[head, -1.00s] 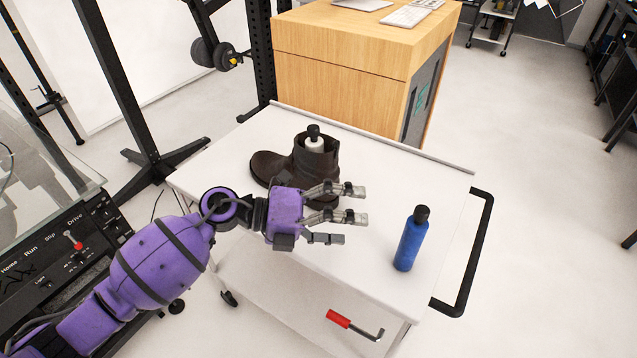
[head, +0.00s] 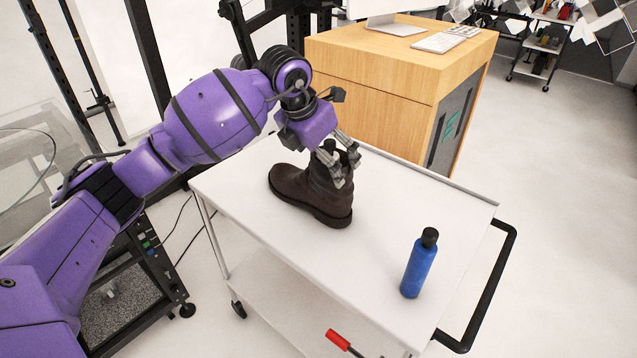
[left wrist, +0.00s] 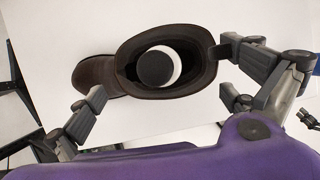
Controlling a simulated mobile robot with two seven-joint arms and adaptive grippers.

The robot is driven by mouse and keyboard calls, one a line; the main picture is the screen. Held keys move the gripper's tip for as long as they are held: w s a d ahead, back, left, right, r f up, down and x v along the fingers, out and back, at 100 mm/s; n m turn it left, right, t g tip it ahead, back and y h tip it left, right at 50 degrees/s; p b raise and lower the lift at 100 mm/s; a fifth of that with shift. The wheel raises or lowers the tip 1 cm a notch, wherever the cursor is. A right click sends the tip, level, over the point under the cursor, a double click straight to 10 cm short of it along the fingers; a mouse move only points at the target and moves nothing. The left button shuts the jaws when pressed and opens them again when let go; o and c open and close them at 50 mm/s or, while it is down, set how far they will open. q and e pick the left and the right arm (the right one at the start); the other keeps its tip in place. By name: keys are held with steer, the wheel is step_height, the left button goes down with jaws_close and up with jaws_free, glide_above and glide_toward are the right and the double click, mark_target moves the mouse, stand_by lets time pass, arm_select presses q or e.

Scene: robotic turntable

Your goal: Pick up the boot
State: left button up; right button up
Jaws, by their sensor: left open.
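The dark brown boot (head: 312,192) stands upright on the white cart top, its toe to the left in the head view. A bottle with a black cap (head: 330,146) sits inside its shaft; the cap also shows in the left wrist view (left wrist: 155,68). My left gripper (head: 345,168) is open at the top of the boot shaft, pointing down. In the left wrist view the boot opening (left wrist: 186,85) lies between the spread fingers (left wrist: 162,102), with the right fingers close to its rim. I cannot tell whether they touch. My right gripper is not in view.
A blue bottle (head: 418,264) stands on the white cart (head: 285,258), right of the boot. A red-handled tool (head: 338,339) lies on the lower shelf. A wooden cabinet (head: 370,83) stands behind the cart. The cart top's front middle is clear.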

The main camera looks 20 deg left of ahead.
mark_target(313, 189)
arm_select(q)
steer(key=x, duration=0.4)
steer(key=shift+w+d+f, duration=0.1)
steer(key=shift+w+f, duration=0.05)
steer(key=shift+f, duration=0.05)
steer(key=c, duration=1.5)
steer(key=shift+r, duration=0.1)
steer(key=shift+c, duration=1.1)
steer(key=shift+w+r, duration=0.1)
steer(key=shift+r, duration=0.05)
